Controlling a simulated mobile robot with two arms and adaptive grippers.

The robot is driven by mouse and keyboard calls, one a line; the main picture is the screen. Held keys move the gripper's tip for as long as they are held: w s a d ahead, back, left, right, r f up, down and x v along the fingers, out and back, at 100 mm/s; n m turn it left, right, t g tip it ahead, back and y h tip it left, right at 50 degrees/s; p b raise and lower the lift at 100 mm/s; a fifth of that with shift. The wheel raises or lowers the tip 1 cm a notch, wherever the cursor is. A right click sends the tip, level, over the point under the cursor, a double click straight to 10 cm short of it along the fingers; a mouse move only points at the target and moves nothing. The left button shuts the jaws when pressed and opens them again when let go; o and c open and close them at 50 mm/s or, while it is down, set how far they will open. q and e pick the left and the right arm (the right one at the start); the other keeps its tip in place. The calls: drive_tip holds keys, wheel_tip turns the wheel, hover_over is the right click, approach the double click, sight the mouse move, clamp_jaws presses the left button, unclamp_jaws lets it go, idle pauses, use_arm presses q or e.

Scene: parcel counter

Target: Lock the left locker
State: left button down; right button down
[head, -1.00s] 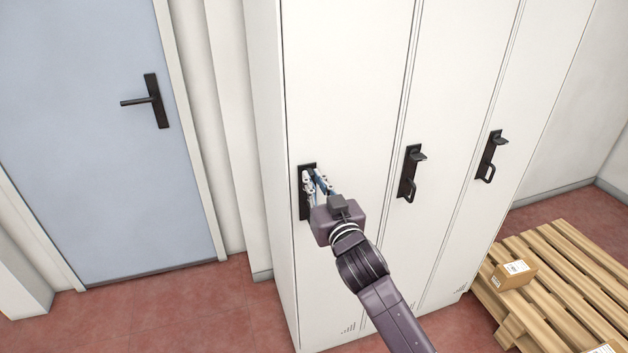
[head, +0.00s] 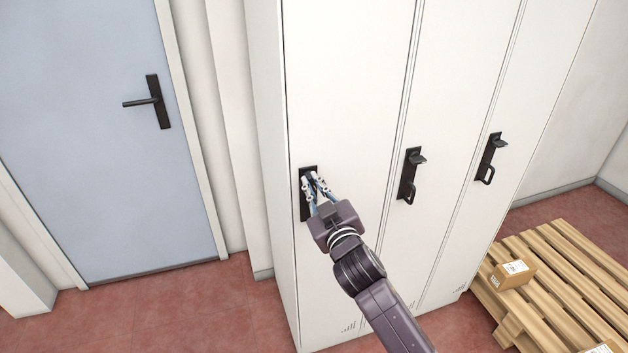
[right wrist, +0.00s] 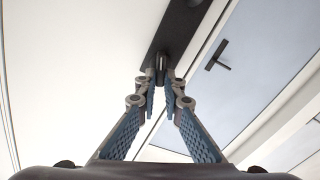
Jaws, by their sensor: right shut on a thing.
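The left locker (head: 345,90) is a tall white door, shut, with a black lock plate (head: 304,205) near its left edge. My right gripper (head: 314,181) is at the upper part of this plate. In the right wrist view its fingertips (right wrist: 161,78) are closed on a small dark knob (right wrist: 161,62) that sticks out from the black plate (right wrist: 182,28). The gripper hides the lower part of the plate in the head view, so any handle loop there cannot be made out. My left gripper is not in view.
The middle locker's black plate (head: 408,176) and the right locker's plate (head: 488,160) each carry a jutting knob and a handle. A wooden pallet (head: 570,270) with a cardboard box (head: 513,274) lies right. A blue door (head: 90,130) is left.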

drive_tip(key=shift+s+a+f+n+p, duration=0.15)
drive_tip(key=shift+n+p, duration=0.35)
drive_tip(key=shift+n, duration=1.7)
drive_tip(key=shift+w+a+f+n+p, duration=0.15)
drive_tip(key=shift+n+p, duration=0.3)
drive_tip(key=shift+n, duration=1.75)
drive_tip(key=shift+s+a+f+n+p, duration=0.2)
drive_tip(key=shift+n+p, duration=0.3)
drive_tip(key=shift+n, duration=1.7)
drive_tip(key=shift+d+f, duration=0.1)
drive_tip(key=shift+d, duration=0.05)
drive_tip(key=c, duration=2.1)
unclamp_jaws()
drive_tip(key=v, duration=1.2)
